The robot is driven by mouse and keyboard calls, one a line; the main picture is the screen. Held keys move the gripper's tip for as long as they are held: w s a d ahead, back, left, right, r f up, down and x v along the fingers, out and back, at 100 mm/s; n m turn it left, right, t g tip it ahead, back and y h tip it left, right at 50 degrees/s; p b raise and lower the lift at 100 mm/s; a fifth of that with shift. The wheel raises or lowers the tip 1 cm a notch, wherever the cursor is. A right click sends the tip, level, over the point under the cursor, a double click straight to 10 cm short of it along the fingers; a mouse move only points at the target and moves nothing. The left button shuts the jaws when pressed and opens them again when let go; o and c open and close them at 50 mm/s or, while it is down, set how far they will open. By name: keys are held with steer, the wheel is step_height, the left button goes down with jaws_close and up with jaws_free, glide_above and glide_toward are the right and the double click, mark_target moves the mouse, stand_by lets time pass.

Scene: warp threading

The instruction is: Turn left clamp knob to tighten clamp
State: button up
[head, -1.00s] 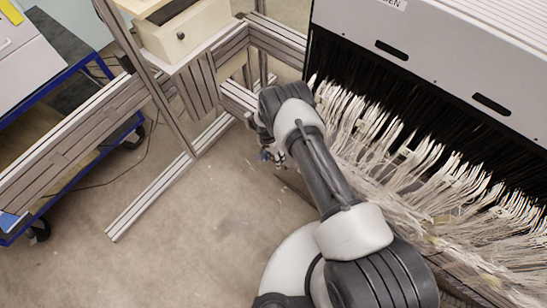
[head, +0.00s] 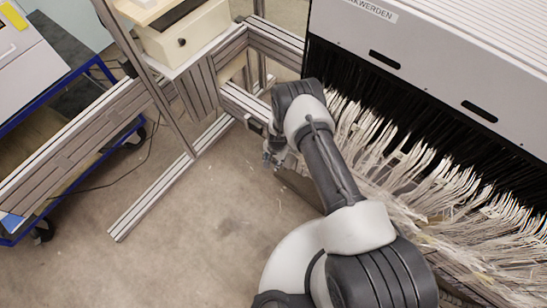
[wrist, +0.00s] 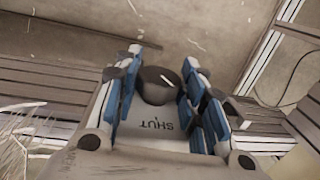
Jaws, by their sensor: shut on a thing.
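The clamp knob (wrist: 155,88) is a dark, round knob between my gripper's blue-and-grey fingers in the wrist view. My gripper (wrist: 163,66) is shut on it, with one finger on each side. A grey plate (wrist: 155,135) marked "SHUT" lies below the knob in that view. In the head view my gripper (head: 272,158) is small and partly hidden by my arm, beside the left end of the thread-filled machine. The knob cannot be made out there.
The machine's white housing (head: 425,60) and its hanging pale threads (head: 420,185) fill the right side. A metal profile frame (head: 150,195) with a cream box (head: 185,35) stands at left. A blue cart (head: 75,115) is farther left. The floor (head: 200,240) between is bare.

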stand_by(0.5)
steer(key=o, duration=1.1)
steer(key=shift+c, duration=0.2)
steer(key=shift+r, duration=0.1)
step_height(320, 180, up, 12)
steer(key=d, duration=0.1)
steer(key=shift+s, duration=0.4)
steer(key=shift+d, duration=0.1)
